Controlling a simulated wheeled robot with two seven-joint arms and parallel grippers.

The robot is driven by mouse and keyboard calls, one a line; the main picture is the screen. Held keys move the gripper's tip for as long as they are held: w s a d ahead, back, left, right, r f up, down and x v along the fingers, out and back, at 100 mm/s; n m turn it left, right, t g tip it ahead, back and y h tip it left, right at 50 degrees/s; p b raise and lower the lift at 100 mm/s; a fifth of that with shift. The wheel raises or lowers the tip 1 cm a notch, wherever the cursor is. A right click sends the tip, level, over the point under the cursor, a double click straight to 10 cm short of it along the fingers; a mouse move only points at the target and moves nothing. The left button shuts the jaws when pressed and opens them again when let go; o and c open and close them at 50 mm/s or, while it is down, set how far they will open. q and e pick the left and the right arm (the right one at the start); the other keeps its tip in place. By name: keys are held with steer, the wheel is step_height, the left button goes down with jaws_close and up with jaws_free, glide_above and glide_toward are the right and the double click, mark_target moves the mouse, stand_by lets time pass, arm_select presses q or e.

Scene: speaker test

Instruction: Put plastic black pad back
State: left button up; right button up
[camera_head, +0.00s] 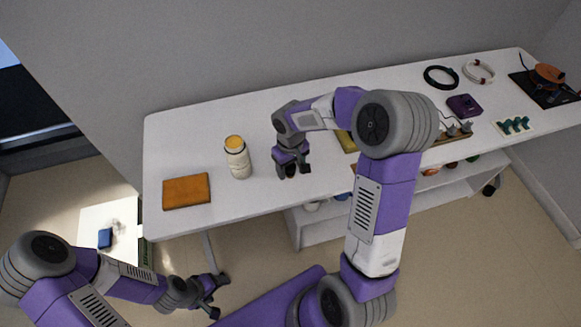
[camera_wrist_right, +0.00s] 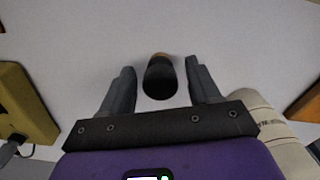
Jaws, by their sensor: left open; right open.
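My right gripper (camera_head: 293,172) is low over the white table, right of the cream bottle. In the right wrist view its two fingers (camera_wrist_right: 162,88) are open, with a small dark round object (camera_wrist_right: 160,78) with a brownish edge between them; gaps show on both sides. I cannot tell for sure whether this is the black pad. A flat black mat (camera_head: 523,82) lies at the table's far right, with an orange and black item on it. My left gripper (camera_head: 212,293) is open and empty, low in front of the table.
The cream bottle (camera_head: 238,158) stands close left of my right gripper; an orange-brown block (camera_head: 186,191) lies farther left. A yellow object (camera_head: 346,141) is partly hidden by my right arm. Black (camera_head: 441,77) and white (camera_head: 479,72) rings and a purple box (camera_head: 464,105) lie right.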

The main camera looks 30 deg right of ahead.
arm_select(q)
step_height(320, 180, up, 4)
steer(key=p, duration=0.3)
steer(key=shift+f, duration=0.1)
arm_select(e)
step_height(320, 180, up, 11)
